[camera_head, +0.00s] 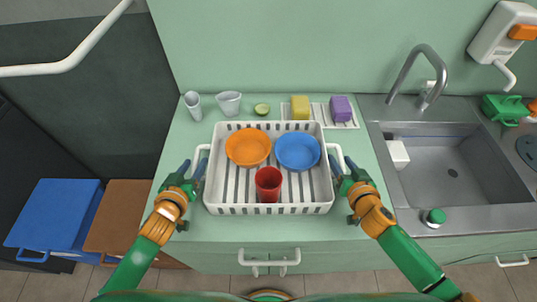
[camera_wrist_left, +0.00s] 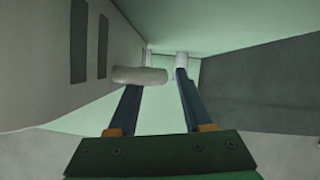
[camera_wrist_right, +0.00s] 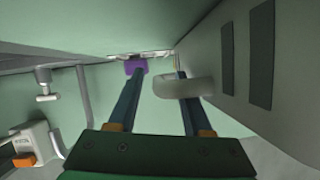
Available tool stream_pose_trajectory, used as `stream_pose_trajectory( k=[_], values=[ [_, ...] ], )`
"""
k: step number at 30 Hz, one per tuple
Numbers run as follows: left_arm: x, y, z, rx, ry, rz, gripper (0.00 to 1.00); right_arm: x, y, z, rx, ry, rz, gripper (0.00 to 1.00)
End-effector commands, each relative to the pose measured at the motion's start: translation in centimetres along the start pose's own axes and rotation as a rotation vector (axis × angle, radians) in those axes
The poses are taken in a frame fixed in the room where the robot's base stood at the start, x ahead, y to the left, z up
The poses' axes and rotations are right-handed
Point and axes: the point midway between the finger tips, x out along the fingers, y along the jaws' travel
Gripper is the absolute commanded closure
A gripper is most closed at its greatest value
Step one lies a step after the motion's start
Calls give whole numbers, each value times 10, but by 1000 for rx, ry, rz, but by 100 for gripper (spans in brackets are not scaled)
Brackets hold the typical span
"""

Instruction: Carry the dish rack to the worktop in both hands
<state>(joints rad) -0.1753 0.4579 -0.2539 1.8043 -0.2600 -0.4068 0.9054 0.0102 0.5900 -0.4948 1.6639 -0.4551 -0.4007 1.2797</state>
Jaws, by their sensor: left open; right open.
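The white dish rack (camera_head: 268,210) stands on the green worktop (camera_head: 180,245), holding an orange bowl (camera_head: 248,147), a blue bowl (camera_head: 297,151) and a red cup (camera_head: 268,183). My left gripper (camera_head: 193,170) is at the rack's left handle (camera_head: 202,152). My right gripper (camera_head: 343,170) is at the right handle (camera_head: 335,152).
Behind the rack are two grey cups (camera_head: 228,103), a green round item (camera_head: 262,109), and yellow (camera_head: 300,107) and purple (camera_head: 340,108) sponges on a striped mat. The sink (camera_head: 450,170) lies right. Blue (camera_head: 55,215) and brown (camera_head: 120,215) boxes are at lower left.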

Motion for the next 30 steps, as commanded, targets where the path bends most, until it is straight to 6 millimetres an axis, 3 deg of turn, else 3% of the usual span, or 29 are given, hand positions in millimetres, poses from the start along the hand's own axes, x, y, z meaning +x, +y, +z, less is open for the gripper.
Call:
stream_pose_trajectory(
  k=[6,12,17,24,30],
  values=[
    [-61,0,2,-1,-5,-1,50,0,0,0,0,0,0,50],
    [-92,0,1,-1,-2,0,50,0,0,0,0,0,0,50],
    [-98,0,0,1,0,-1,50,-10,1,1,1,-1,1,50],
    [-98,0,0,1,0,0,50,-72,0,2,1,-4,-1,50],
    [-98,0,0,1,0,0,50,-109,0,1,1,-1,0,50]
  ],
)
